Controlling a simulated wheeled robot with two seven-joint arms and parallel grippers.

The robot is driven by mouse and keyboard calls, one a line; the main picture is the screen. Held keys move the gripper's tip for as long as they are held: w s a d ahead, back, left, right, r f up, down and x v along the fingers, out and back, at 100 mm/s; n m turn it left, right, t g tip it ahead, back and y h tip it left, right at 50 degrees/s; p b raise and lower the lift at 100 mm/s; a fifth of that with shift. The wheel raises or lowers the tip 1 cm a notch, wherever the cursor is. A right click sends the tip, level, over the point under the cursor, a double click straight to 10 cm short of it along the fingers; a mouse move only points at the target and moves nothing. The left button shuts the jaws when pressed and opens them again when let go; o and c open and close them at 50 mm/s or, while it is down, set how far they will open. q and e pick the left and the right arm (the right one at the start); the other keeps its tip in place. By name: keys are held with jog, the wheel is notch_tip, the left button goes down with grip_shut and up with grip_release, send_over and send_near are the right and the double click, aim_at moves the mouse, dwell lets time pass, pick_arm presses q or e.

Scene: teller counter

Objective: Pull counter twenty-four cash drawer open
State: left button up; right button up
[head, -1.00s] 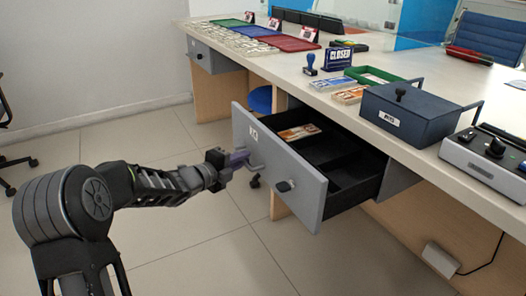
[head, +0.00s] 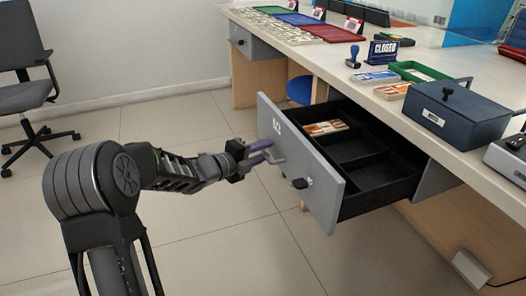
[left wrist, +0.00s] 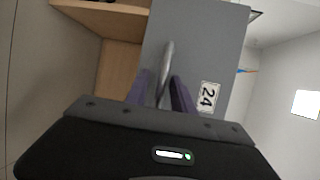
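The grey cash drawer (head: 310,172) stands pulled well out from under the counter, its black tray (head: 375,170) exposed with banknotes (head: 326,127) in a far compartment. Its front carries a label (left wrist: 208,96) reading 24 in the left wrist view, a bar handle (head: 275,154) and a dark lock knob (head: 300,183). My left gripper (head: 263,152) is at the handle, its purple fingers apart. In the left wrist view the fingers (left wrist: 160,92) lie on either side of the handle (left wrist: 167,62), with a gap showing. My right gripper is out of view.
The counter (head: 350,75) holds a blue box (head: 457,115), a green tray (head: 418,71), a stamp (head: 353,57) and a closed sign (head: 382,51). Another drawer (head: 241,38) is shut farther back. An office chair (head: 25,95) stands at left. The floor before the drawer is clear.

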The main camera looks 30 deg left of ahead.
pick_arm(q)
jog(key=p+v, duration=0.2)
jog(key=v, duration=0.5)
jog(key=shift+s, duration=0.35)
jog(key=shift+a+r, duration=0.1)
dwell(0.4)
